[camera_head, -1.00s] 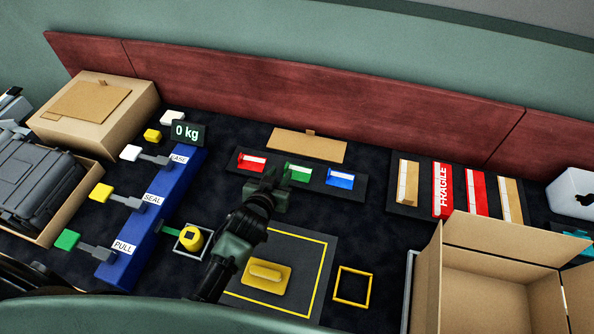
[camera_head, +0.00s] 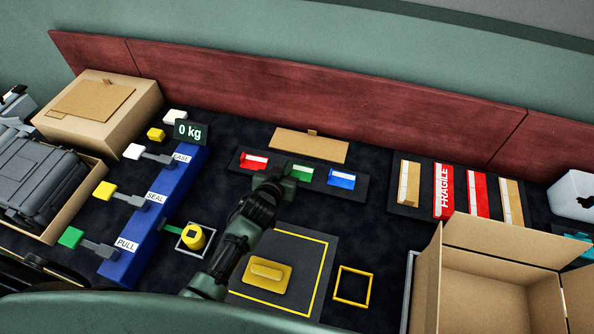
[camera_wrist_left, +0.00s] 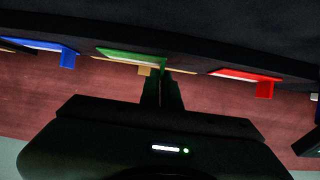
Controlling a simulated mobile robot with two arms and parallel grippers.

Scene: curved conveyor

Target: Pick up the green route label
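The green route label (camera_head: 302,172) lies in the middle of a dark holder (camera_head: 265,176), between a red label (camera_head: 254,161) and a blue label (camera_head: 341,179). In the left wrist view the green label (camera_wrist_left: 130,54) has a thin upright tab. My left gripper (camera_head: 284,184) is at the near left edge of the green label and hides part of it. In the wrist view its fingers (camera_wrist_left: 162,85) are close together, with the green tab between them; they look shut on it. The label still rests at its place in the holder. My right gripper is not in view.
A blue block with levers (camera_head: 148,215) stands to the left. A dark mat with a yellow outline (camera_head: 300,245) lies in front, with a yellow pad (camera_head: 267,276). An open cardboard box (camera_head: 490,262) is at the right. A red board (camera_head: 300,92) runs behind.

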